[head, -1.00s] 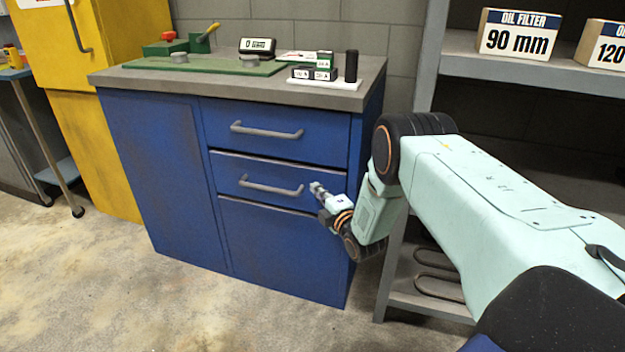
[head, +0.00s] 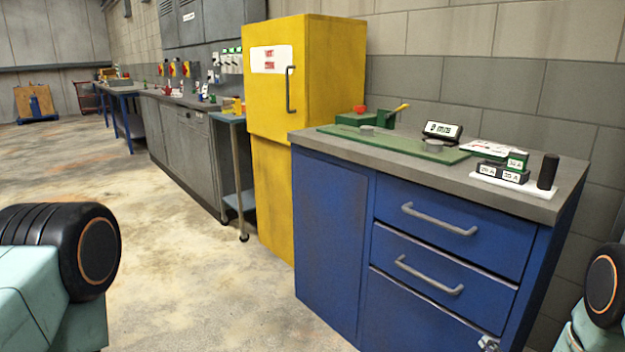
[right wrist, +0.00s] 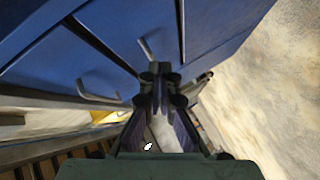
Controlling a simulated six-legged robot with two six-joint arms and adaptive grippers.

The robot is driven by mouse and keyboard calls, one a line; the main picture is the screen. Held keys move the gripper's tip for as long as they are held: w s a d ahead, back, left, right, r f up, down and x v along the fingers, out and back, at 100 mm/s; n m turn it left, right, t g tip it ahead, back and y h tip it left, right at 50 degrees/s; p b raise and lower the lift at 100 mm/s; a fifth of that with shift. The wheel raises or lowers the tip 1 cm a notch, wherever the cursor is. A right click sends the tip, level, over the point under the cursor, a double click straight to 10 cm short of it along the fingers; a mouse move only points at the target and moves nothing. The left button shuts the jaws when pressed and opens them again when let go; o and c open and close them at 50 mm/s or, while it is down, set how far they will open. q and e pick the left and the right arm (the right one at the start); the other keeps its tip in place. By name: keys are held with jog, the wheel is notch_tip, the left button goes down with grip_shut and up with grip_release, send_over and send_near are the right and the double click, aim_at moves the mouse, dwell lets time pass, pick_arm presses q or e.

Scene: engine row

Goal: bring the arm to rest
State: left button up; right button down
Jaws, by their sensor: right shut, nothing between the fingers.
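My right gripper (head: 488,343) shows at the bottom edge of the head view, in front of the lower right part of the blue cabinet (head: 330,240). In the right wrist view its fingers (right wrist: 160,92) are together with nothing between them. Blue cabinet fronts and grey handles (right wrist: 98,94) show beyond the fingers there; I see no contact with them. Part of my right arm (head: 600,290) is at the right edge. My left arm (head: 60,260) comes in at the lower left; its gripper is out of view.
The cabinet's worktop (head: 400,158) carries a green board (head: 410,147), a small display (head: 442,131) and a black cylinder (head: 547,171). A yellow cabinet (head: 275,180) and a blue trolley (head: 228,117) stand to the left. The floor (head: 190,290) in front is clear.

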jog(key=s+a+f+m+g+y, duration=0.1)
jog(key=s+a+f+m+g, duration=0.25)
jog(key=s, duration=0.35)
jog(key=s+a+f+m+g+p, duration=0.1)
jog(key=s+a+f+m+g, duration=0.2)
jog(key=s+a, duration=0.3)
jog(key=s+a+f+m+g+y, duration=0.1)
jog(key=s+a+f+m+g, duration=0.25)
jog(key=s, duration=0.45)
jog(key=s+a+r+g+p, duration=0.1)
jog(key=s+a+r+g, duration=0.1)
jog(key=s, duration=0.6)
jog(key=s+a+r+g+p, duration=0.1)
jog(key=s+a+r, duration=0.3)
jog(key=s, duration=0.5)
jog(key=shift+s+a+r+m+g, duration=0.2)
jog(key=shift+s+r+m+g, duration=0.15)
jog(key=shift+r+g, duration=0.5)
